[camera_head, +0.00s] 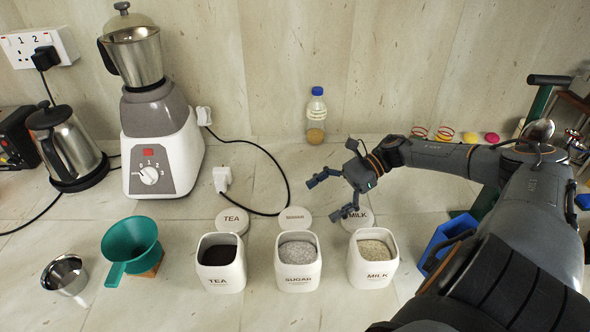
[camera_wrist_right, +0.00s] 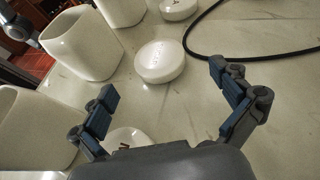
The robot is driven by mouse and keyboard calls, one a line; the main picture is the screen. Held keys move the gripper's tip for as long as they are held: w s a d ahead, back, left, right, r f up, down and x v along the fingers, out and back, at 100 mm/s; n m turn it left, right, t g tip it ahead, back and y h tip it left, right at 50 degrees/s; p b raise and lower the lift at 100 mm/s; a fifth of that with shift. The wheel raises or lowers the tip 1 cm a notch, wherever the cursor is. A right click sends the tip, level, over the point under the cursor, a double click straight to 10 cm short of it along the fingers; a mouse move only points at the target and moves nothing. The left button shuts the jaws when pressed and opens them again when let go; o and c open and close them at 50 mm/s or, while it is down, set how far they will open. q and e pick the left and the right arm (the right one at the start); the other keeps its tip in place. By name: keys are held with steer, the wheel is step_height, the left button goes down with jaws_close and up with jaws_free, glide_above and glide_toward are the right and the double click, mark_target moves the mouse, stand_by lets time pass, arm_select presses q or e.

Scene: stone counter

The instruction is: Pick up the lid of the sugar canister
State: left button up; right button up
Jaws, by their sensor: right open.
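The sugar canister (camera_head: 298,262) is a white square jar, open on top, full of pale granules. Its round white lid (camera_head: 294,219) lies flat on the counter just behind it. In the right wrist view this lid (camera_wrist_right: 160,62) lies ahead of the fingers, and the sugar canister (camera_wrist_right: 80,45) stands to its left. My right gripper (camera_head: 323,200) is open and empty, to the right of the lid and near the milk lid (camera_head: 357,220). In the wrist view its blue-padded fingers (camera_wrist_right: 162,82) are spread wide, with the lid beyond the gap between them. My left gripper is not in view.
The tea canister (camera_head: 221,263) and milk canister (camera_head: 373,259) flank the sugar canister. The tea lid (camera_head: 232,220) lies left of the sugar lid. A black cable (camera_head: 287,185) curves behind the lids. A bottle (camera_head: 316,117) stands at the wall.

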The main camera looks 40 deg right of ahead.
mark_target(296, 218)
steer(key=p+x, duration=0.2)
steer(key=x, duration=0.3)
steer(key=shift+a, duration=0.4)
steer(key=shift+a+f, duration=0.15)
steer(key=shift+a, duration=0.05)
steer(key=c, duration=1.2)
